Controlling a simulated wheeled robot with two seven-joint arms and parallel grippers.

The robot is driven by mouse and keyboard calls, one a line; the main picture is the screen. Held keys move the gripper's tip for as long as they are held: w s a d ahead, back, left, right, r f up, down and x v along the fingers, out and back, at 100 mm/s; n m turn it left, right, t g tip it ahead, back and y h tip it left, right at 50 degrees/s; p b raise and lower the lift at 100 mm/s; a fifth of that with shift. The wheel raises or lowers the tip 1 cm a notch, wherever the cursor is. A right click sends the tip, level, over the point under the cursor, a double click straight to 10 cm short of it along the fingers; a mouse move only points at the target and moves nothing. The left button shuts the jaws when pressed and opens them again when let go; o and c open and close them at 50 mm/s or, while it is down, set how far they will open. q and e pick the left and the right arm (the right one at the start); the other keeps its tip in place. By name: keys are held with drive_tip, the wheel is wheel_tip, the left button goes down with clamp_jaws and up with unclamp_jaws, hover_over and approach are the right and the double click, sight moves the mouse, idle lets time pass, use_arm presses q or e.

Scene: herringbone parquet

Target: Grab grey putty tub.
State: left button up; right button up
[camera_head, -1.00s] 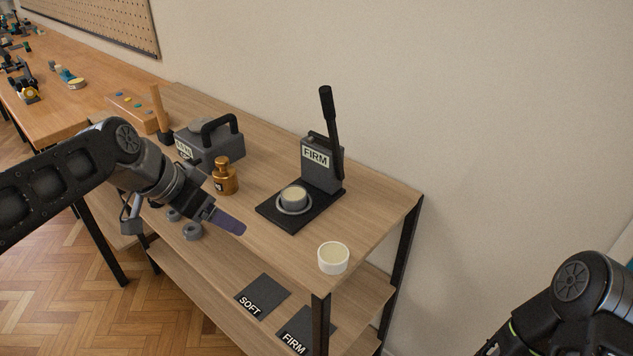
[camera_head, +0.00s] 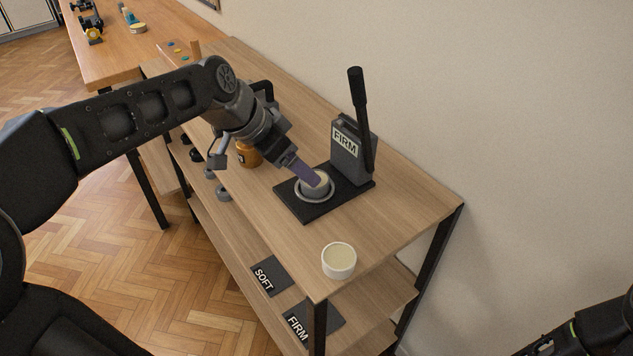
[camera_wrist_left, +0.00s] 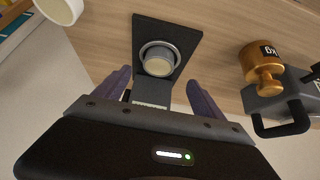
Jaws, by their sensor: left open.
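The grey putty tub (camera_head: 318,187) sits in a ring on the black base of the press marked FIRM (camera_head: 347,150). It holds pale putty. In the left wrist view the tub (camera_wrist_left: 158,62) lies ahead of and between my open fingers. My left gripper (camera_head: 308,174) is over the tub in the head view and hides part of it; in the left wrist view its two purple fingers (camera_wrist_left: 160,92) are spread apart and empty. I cannot tell whether a finger touches the tub. My right arm shows at the lower right edge, but its fingers are not visible.
A white tub (camera_head: 339,261) stands near the table's front corner. A brass weight (camera_head: 248,155) stands left of the press, partly behind my left arm. The press's tall black lever (camera_head: 361,115) rises behind the tub. SOFT (camera_head: 270,275) and FIRM (camera_head: 311,322) mats lie on the lower shelf.

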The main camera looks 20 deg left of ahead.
use_arm(q)
drive_tip(key=shift+x, duration=0.8)
drive_tip(key=shift+s, duration=0.1)
drive_tip(key=shift+p+x, duration=0.45)
drive_tip(key=shift+x, duration=2.2)
drive_tip(key=shift+s+d, duration=0.1)
drive_tip(key=shift+d, duration=0.05)
drive_tip(key=c, duration=1.7)
drive_tip(key=shift+r, duration=0.1)
wheel_tip(320, 180, up, 18)
